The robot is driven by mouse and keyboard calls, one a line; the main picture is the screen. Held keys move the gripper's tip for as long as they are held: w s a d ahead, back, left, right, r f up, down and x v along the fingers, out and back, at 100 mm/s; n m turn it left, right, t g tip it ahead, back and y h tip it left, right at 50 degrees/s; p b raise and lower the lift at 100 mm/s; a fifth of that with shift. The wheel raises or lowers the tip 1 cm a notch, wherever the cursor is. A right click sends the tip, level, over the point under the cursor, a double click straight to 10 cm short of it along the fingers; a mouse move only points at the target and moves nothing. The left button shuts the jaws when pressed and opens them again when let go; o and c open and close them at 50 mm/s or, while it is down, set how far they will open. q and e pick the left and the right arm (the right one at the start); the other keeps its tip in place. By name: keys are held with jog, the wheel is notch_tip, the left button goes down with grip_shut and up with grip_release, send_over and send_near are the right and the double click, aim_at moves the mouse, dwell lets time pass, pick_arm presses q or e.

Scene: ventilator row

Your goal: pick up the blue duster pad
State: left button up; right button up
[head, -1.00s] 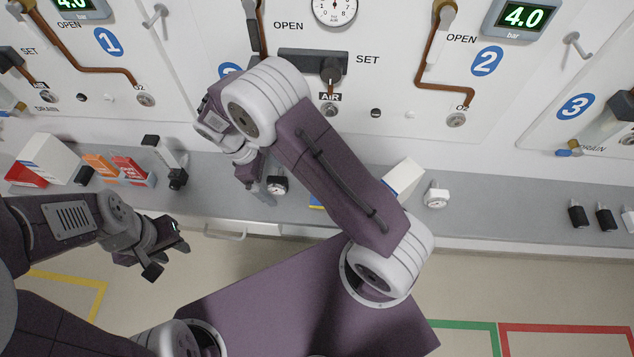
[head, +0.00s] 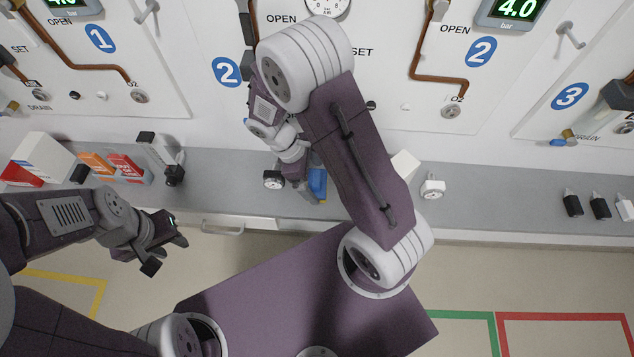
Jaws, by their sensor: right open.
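The blue duster pad (head: 318,184) lies on the grey counter at the middle of the head view, partly hidden by my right arm. My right gripper (head: 302,187) hangs over the counter just left of the pad, pointing down. It is open; whether it touches the pad I cannot tell. My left gripper (head: 164,252) is in front of the counter's edge at the left, open and empty, well away from the pad.
A white box (head: 404,165) is partly hidden behind my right arm. A tray with orange and red packs (head: 124,167) sits further left.

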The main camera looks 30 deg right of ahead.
jog(key=shift+s+d+f, duration=0.3)
jog(key=shift+d+f, duration=0.2)
jog(key=shift+f, duration=0.1)
jog(key=shift+a, duration=0.15)
jog(key=c, duration=1.1)
